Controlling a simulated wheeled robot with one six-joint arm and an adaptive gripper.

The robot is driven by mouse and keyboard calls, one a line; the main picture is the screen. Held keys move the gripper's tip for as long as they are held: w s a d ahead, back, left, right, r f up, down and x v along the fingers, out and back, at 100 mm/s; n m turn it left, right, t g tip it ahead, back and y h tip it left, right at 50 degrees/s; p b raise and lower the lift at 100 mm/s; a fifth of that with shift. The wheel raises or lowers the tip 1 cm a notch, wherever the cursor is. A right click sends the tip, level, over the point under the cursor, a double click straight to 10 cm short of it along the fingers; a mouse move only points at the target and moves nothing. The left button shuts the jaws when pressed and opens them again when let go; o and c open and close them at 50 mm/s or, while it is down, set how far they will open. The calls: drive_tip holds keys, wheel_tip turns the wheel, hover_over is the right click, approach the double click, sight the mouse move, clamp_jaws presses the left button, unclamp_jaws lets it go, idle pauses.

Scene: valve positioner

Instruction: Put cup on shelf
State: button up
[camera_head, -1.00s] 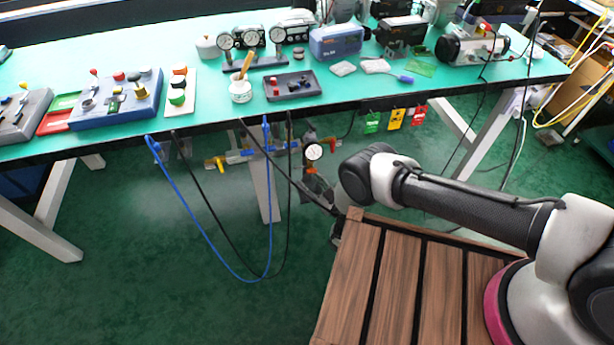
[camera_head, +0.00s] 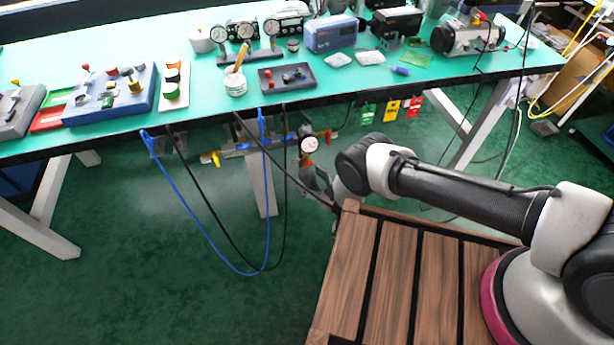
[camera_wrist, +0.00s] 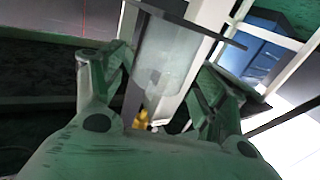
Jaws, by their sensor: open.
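My gripper (camera_wrist: 165,88) is open in the wrist view, with one finger on each side of a pale translucent cylinder (camera_wrist: 168,62). This may be the cup; I cannot tell whether the fingers touch it. In the head view my arm reaches down past the bench's front edge, and its end is mostly hidden near the pressure gauge (camera_head: 309,145). A white jar (camera_head: 235,86) with a wooden-handled tool stands on the bench. I cannot identify the shelf with certainty.
The green bench top (camera_head: 120,45) holds several instruments, including a blue box (camera_head: 331,34) and a dark tray (camera_head: 287,78). Blue and black hoses (camera_head: 205,222) hang below its front edge. Coloured tags (camera_head: 391,110) hang to their right. Green floor lies open at lower left.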

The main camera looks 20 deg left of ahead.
drive_tip(key=v, duration=0.9)
drive_tip(key=shift+s+d, duration=0.2)
drive_tip(key=shift+d, duration=0.1)
